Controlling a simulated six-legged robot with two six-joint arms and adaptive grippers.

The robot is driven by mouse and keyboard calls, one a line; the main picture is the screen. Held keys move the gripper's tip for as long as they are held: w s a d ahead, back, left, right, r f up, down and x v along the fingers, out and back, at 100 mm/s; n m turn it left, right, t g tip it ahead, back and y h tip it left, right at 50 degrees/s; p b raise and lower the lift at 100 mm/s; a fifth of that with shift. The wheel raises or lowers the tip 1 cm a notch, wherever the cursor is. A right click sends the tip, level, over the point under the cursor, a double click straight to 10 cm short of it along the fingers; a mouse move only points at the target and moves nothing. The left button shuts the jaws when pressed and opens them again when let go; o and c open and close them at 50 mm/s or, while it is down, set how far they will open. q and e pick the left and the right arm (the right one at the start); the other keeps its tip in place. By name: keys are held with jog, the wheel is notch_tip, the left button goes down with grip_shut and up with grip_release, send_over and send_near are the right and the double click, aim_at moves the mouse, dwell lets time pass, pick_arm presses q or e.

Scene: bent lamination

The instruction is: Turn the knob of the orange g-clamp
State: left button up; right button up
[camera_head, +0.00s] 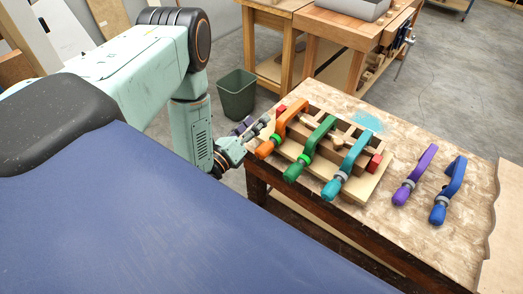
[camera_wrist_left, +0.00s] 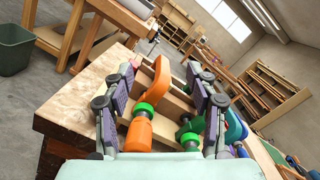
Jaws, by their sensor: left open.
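The orange g-clamp (camera_head: 291,118) sits at the left end of the wooden lamination form on the table. Its orange knob (camera_head: 265,149) points toward me, with a green collar just behind it. My left gripper (camera_head: 252,129) is beside the knob, at the table's near left corner. In the left wrist view my left gripper (camera_wrist_left: 160,105) is open, its fingers spread wide. The orange knob (camera_wrist_left: 138,134) lies between them, nearer the left finger, and the clamp's orange frame (camera_wrist_left: 161,78) rises beyond. I cannot tell whether any finger touches the knob. My right gripper is not seen.
A green clamp (camera_head: 318,139) and a teal clamp (camera_head: 350,163) sit to the right on the same form. Purple (camera_head: 416,175) and blue (camera_head: 449,190) clamps lie farther right on the table (camera_head: 395,215). A dark bin (camera_head: 236,94) stands on the floor behind.

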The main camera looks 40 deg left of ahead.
pick_arm(q)
jog(key=s+a+f+n+y+b, duration=0.1)
jog(key=a+f+n+y+b, duration=0.1)
jog(key=a+f+n+b, duration=0.4)
jog(key=n+h+b, duration=0.3)
jog(key=n+b, duration=0.8)
jog(key=n, duration=0.9)
send_near(258, 157)
jog(key=w+r, duration=0.1)
jog(key=w, duration=0.3)
jog(key=n, duration=0.2)
jog(key=shift+w+d+n+g, duration=0.1)
jog(key=shift+d+n+g, duration=0.05)
jog(key=shift+n+g, duration=0.2)
jog(key=w, duration=0.2)
jog(key=w+b, duration=0.1)
jog(key=w, duration=0.1)
jog(key=w+b, duration=0.1)
jog(key=w, duration=0.1)
jog(key=shift+w+d+f, duration=0.1)
jog(key=shift+w+d, duration=0.1)
jog(key=shift+d, duration=0.1)
jog(key=shift+w+b, duration=0.35)
jog(key=shift+w, duration=0.2)
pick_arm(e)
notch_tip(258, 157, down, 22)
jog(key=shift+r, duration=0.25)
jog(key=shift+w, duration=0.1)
